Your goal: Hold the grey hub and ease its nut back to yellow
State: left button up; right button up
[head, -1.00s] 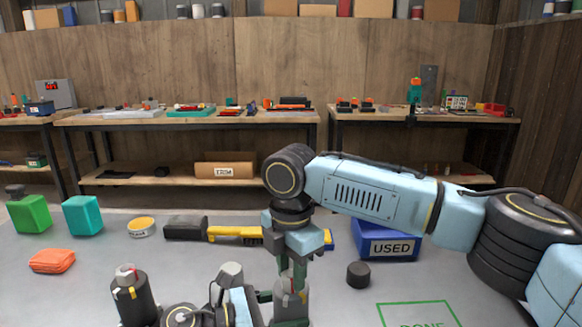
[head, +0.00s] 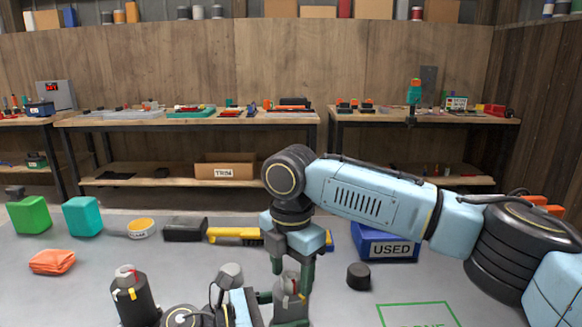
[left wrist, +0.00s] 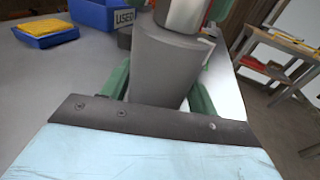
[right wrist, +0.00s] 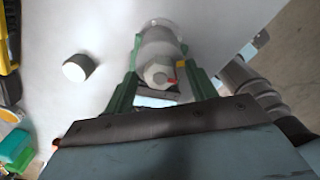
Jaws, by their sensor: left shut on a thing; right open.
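The grey hub (head: 291,312) stands upright at the front of the table. My left gripper (left wrist: 160,90) is shut on its body, with green fingers on either side in the left wrist view. The pale hex nut (right wrist: 155,73) sits on top of the hub, with a red mark (right wrist: 171,82) at its edge. A yellow mark (right wrist: 181,64) shows on the hub's rim; in the right wrist view the red mark lies near it, slightly below and left. My right gripper (right wrist: 162,90) points down over the hub, its open fingers on either side of the nut with gaps.
A dark hub (head: 134,303) with red and yellow marks stands to the left. A small black cylinder (head: 359,276), the blue USED bin (head: 387,247) and a green outlined area (head: 417,305) lie to the right. A yellow-handled tool (head: 232,236) lies behind.

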jog(key=shift+m, duration=0.8)
jog(key=shift+m, duration=1.2)
jog(key=shift+m, duration=1.1)
